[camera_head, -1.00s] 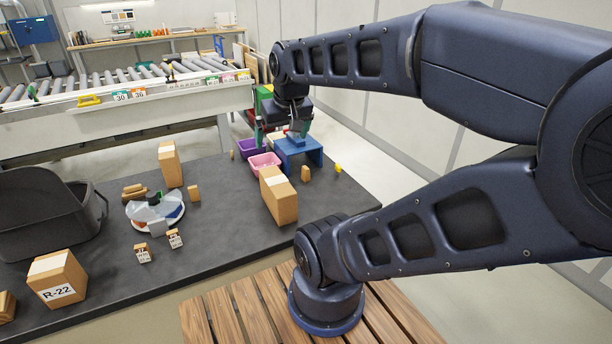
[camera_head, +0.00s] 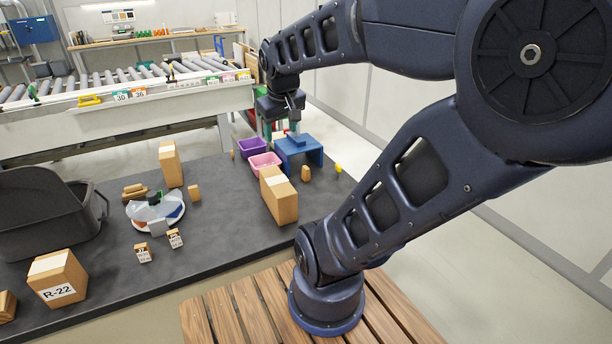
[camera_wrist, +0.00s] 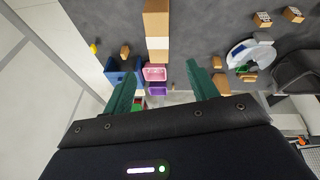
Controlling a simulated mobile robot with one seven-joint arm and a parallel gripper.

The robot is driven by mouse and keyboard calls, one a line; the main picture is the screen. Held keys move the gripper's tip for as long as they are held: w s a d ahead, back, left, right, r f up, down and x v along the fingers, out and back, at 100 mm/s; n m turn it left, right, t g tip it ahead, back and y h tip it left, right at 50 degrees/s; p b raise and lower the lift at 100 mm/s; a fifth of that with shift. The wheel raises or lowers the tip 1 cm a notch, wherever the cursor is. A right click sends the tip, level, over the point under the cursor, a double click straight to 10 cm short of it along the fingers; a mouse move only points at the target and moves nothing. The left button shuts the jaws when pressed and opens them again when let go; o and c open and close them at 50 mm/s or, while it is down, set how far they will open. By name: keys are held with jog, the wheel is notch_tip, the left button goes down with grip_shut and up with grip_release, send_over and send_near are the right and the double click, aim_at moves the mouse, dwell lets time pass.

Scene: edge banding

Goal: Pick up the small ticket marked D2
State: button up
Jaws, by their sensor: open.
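No marking D2 can be read in either view. Two small tan blocks with white printed labels stand on the dark table: a left labelled block (camera_head: 142,252) and a right labelled block (camera_head: 175,239). They also show at the top right of the wrist view, as one labelled block (camera_wrist: 262,19) and another (camera_wrist: 293,14); their print is too small to read. My gripper (camera_head: 276,130) is near the far table edge, close to the blue stand, far from these blocks. In the wrist view its green fingers (camera_wrist: 160,76) are apart with nothing held between them.
A blue stand (camera_head: 312,153), a pink bin (camera_head: 264,161) and a purple bin (camera_head: 252,148) lie near my gripper. A tall carton (camera_head: 281,198), a round white tray (camera_head: 142,222), a black tub (camera_head: 40,232) and carton R-22 (camera_head: 58,282) occupy the table. A roller conveyor (camera_head: 130,118) stands behind.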

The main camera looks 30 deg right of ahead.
jog(key=w+d+f+n+g+h, duration=0.1)
jog(key=w+d+f+n+g, duration=0.2)
jog(key=w, duration=0.6)
jog(key=n+g+y, duration=0.1)
jog(key=n+y, duration=0.1)
jog(key=n, duration=1.2)
send_over(306, 168)
notch_tip(306, 168, down, 21)
jog(key=f, duration=1)
jog(key=shift+w+d+f, duration=0.1)
jog(key=shift+w+f, duration=0.05)
jog(key=shift+w, duration=0.05)
jog(key=c, duration=1)
jog(key=shift+c, duration=0.2)
